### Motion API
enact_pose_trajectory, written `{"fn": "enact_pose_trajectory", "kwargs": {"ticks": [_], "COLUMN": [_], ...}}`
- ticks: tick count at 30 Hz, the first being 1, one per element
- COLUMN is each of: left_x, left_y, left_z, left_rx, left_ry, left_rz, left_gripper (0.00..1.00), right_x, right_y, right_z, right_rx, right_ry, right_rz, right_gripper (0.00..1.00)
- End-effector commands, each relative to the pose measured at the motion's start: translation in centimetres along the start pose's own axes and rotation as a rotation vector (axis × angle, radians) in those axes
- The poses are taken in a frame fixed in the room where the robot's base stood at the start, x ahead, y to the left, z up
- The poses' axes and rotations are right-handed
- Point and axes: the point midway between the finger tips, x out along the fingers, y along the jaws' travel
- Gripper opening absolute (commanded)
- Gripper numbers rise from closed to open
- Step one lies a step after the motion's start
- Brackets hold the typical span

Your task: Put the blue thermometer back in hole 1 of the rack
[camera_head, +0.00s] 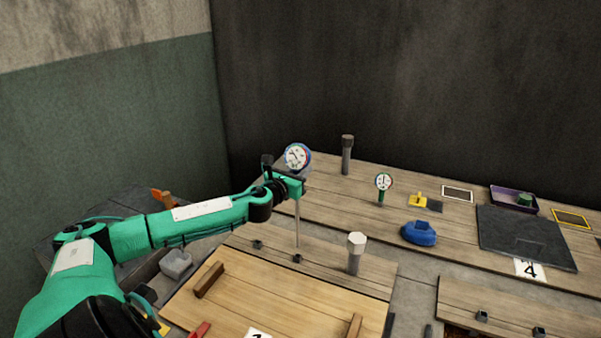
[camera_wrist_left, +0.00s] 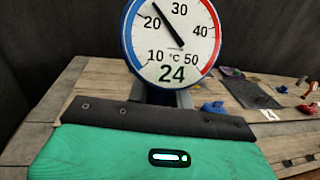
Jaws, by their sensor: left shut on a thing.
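The blue-rimmed thermometer (camera_head: 297,157) has a round white dial, part red at the rim, and a long thin stem. My left gripper (camera_head: 297,184) is shut on it just below the dial and holds it upright, stem down. In the left wrist view the dial (camera_wrist_left: 172,40) faces the camera and reads near 24. The stem tip shows close above a small dark socket (camera_head: 297,258) on a wooden plank; I cannot tell whether it touches. Another dark socket (camera_head: 258,244) is to its left. No rack hole number is legible. My right gripper is out of view.
A grey post with a pale hexagonal top (camera_head: 355,252) stands right of the stem. A green-rimmed gauge (camera_head: 383,185), a dark post (camera_head: 347,155) and a blue object (camera_head: 419,233) are farther back. A wooden panel with bars (camera_head: 270,295) lies in front.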

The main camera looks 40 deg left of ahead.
Motion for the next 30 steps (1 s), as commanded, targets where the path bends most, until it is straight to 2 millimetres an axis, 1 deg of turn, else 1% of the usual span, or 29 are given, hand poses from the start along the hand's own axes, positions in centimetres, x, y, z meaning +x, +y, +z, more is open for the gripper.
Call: {"fn": "enact_pose_trajectory", "kwargs": {"ticks": [1,5,9,15,21,26,30], "left_x": [0.0,-0.1,-0.3,-0.6,-0.7,-0.7,-0.7], "left_y": [0.0,0.0,0.1,0.3,0.6,0.6,0.6], "left_z": [0.3,1.8,4.2,6.7,7.7,8.4,9.7], "left_rx": [0.0,-0.001,-0.003,-0.003,-0.001,0.001,0.0], "left_ry": [-0.001,0.0,0.001,0.001,0.0,-0.001,-0.001], "left_rz": [0.0,-0.001,-0.002,-0.001,0.0,0.0,0.0], "left_gripper": [0.0,0.0,0.0,0.0,0.0,0.0,0.0], "right_x": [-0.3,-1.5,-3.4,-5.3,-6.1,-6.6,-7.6], "right_y": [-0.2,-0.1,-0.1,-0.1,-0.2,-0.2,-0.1], "right_z": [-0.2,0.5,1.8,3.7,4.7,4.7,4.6], "right_rx": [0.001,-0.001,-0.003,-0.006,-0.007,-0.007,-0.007], "right_ry": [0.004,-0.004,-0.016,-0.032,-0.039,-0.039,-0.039], "right_rz": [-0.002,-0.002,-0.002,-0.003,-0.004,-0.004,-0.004], "right_gripper": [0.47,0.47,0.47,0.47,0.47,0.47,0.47]}}
